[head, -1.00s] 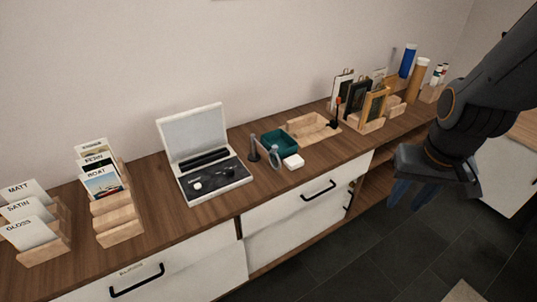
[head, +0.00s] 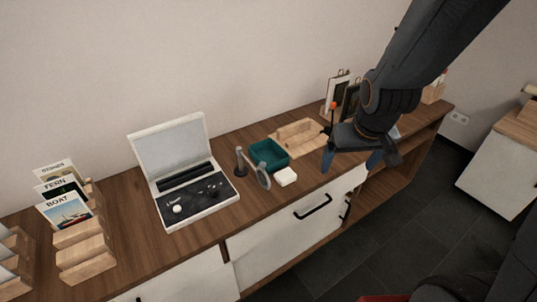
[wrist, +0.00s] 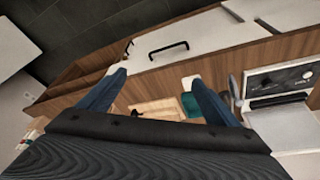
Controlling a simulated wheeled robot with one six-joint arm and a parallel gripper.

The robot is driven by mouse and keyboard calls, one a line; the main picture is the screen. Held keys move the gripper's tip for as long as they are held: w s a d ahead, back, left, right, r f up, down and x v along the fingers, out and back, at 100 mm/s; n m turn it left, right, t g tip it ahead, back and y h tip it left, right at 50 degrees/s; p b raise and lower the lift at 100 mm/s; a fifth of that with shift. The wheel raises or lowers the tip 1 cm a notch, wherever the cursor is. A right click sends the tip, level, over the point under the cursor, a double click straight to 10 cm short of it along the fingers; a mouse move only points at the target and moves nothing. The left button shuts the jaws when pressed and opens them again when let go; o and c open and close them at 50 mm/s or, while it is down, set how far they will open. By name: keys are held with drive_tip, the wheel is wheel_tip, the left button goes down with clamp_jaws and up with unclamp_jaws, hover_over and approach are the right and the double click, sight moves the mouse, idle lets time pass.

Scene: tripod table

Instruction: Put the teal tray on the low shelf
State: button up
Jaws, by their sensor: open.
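The teal tray (head: 268,154) sits on the wooden sideboard top, between the open white case and a light wooden tray. It also shows in the wrist view (wrist: 192,104), partly hidden behind a finger. My gripper (head: 352,166) is open and empty, above the sideboard's front edge and to the right of the teal tray. In the wrist view its two blue fingers (wrist: 160,90) are spread apart. Low open shelves (head: 392,180) show at the right end of the sideboard, partly behind my gripper.
A magnifier (head: 263,175), a dark upright stand (head: 240,162) and a white block (head: 286,177) stand close to the teal tray. The open white case (head: 182,170) is to its left. A wooden tray (head: 300,138) and framed pictures (head: 338,92) are to its right. The floor in front is clear.

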drive_tip(key=shift+o, duration=1.4)
drive_tip(key=w+a+f+n+t+b, duration=0.1)
drive_tip(key=w+a+f+t+b, duration=0.1)
drive_tip(key=w+f, duration=0.4)
drive_tip(key=w, duration=0.3)
drive_tip(key=shift+a+n+y, duration=0.2)
drive_tip(key=shift+n+y, duration=0.1)
drive_tip(key=shift+n, duration=0.1)
drive_tip(key=n+t+y+b, duration=0.3)
drive_tip(key=t+y+b, duration=0.1)
approach(269, 160)
drive_tip(key=d+r, duration=0.2)
drive_tip(key=d, duration=0.1)
drive_tip(key=d+r, duration=0.1)
drive_tip(key=shift+w+d+r, duration=0.2)
drive_tip(key=shift+d+r, duration=0.1)
drive_tip(key=shift+d, duration=0.1)
drive_tip(key=a+y, duration=0.1)
drive_tip(key=a+f+t+y, duration=0.1)
drive_tip(key=a, duration=0.1)
drive_tip(key=w+a+f+n, duration=0.1)
drive_tip(key=shift+w+a+f+y+b, duration=0.15)
drive_tip(key=shift+a+y+b, duration=0.1)
drive_tip(key=shift+y+b, duration=0.15)
drive_tip(key=shift+p+x, duration=0.3)
drive_tip(key=shift+x, duration=0.85)
drive_tip(key=shift+p+x, duration=0.95)
drive_tip(key=shift+x, duration=1.8)
drive_tip(key=c, duration=1)
drive_tip(key=shift+c, duration=0.6)
